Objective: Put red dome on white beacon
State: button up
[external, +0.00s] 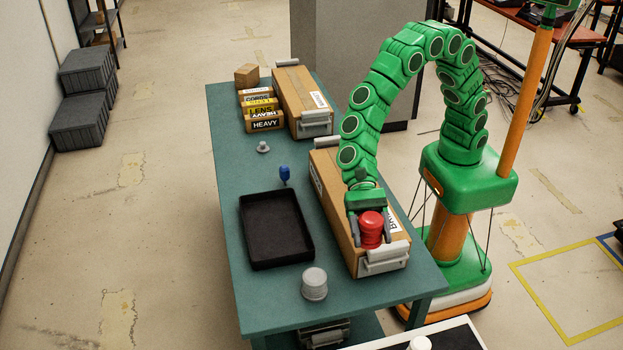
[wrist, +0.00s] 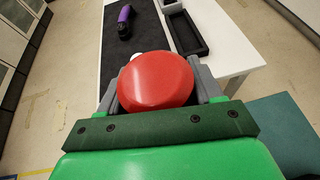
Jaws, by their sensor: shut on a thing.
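The red dome (external: 371,228) is held between the fingers of my gripper (external: 369,238), above the near end of a long cardboard box. In the wrist view the red dome (wrist: 156,80) fills the space between the two grey fingers of my gripper (wrist: 157,88). A small white object, which looks like the white beacon (external: 420,343), stands on the white table at the bottom edge of the external view, partly cut off. In the wrist view a bit of white (wrist: 136,56) shows just behind the dome, mostly hidden by it.
The green table (external: 262,314) carries a black tray (external: 275,262), a pale grey round-topped object (external: 315,283), a small blue object (external: 284,174) and cardboard boxes (external: 303,105). The white table (wrist: 228,48) holds a dark mat, a purple object (wrist: 124,22) and a black tray (wrist: 187,34).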

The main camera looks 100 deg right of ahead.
jog(key=s+a+n+g, duration=0.45)
jog(key=s+a, duration=0.75)
jog(key=s, duration=0.3)
send_over(425, 348)
jog(key=shift+f, duration=5)
jog(key=shift+a+f, duration=0.1)
jog(key=shift+f, duration=1.5)
jog(key=o, duration=1.1)
jog(key=shift+f, duration=0.1)
jog(key=shift+r+v, duration=0.2)
jog(key=shift+v, duration=5.9)
